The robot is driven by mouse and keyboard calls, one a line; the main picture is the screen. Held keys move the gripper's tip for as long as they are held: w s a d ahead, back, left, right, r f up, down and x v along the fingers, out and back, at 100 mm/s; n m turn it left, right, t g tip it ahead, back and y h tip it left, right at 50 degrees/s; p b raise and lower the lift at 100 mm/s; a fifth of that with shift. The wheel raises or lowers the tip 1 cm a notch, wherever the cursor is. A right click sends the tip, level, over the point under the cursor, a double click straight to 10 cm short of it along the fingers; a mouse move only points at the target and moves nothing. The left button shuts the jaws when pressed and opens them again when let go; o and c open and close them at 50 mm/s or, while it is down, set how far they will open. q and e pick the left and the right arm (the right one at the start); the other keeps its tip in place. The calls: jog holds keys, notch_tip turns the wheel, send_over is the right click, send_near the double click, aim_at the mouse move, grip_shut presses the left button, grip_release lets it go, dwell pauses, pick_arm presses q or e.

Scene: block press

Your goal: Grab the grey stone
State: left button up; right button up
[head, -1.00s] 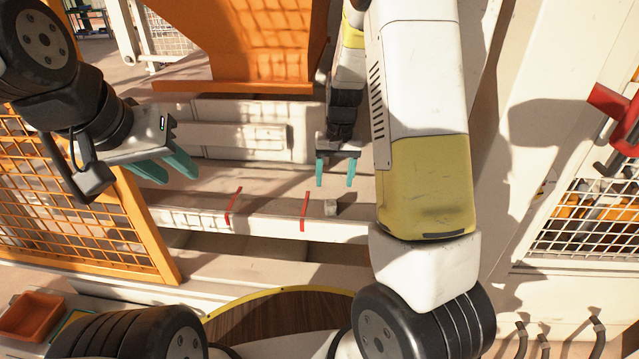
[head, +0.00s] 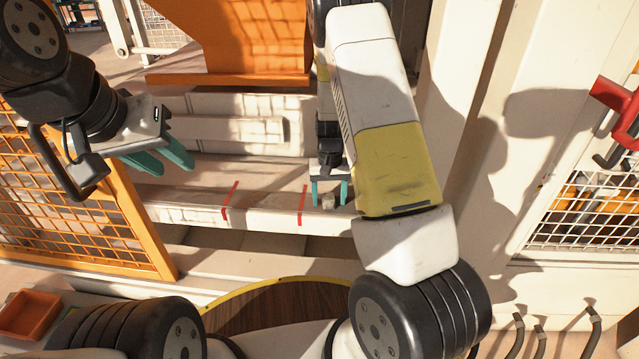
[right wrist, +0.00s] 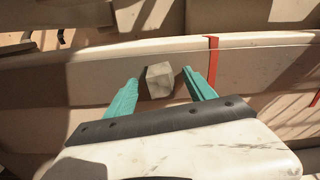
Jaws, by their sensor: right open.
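The grey stone (head: 328,201) is a small, rough cube on the pale ledge, right of the red marks. In the right wrist view the stone (right wrist: 160,80) sits between the two teal fingers, with a gap on each side. My right gripper (head: 329,196) is open around the stone, its fingers pointing down at the ledge; it also shows in the right wrist view (right wrist: 158,84). My left gripper (head: 163,162) hangs at the left above the ledge, its teal fingers apart and nothing between them.
Two red marks (head: 302,204) cross the pale ledge (head: 265,215) left of the stone. An orange mesh fence (head: 75,215) stands at the left, and a large orange chute (head: 250,45) behind. A round wooden top (head: 285,308) is in front. The ledge between the grippers is free.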

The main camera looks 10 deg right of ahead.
jog(key=c, duration=1.4)
grip_shut()
jog(key=shift+r, duration=0.15)
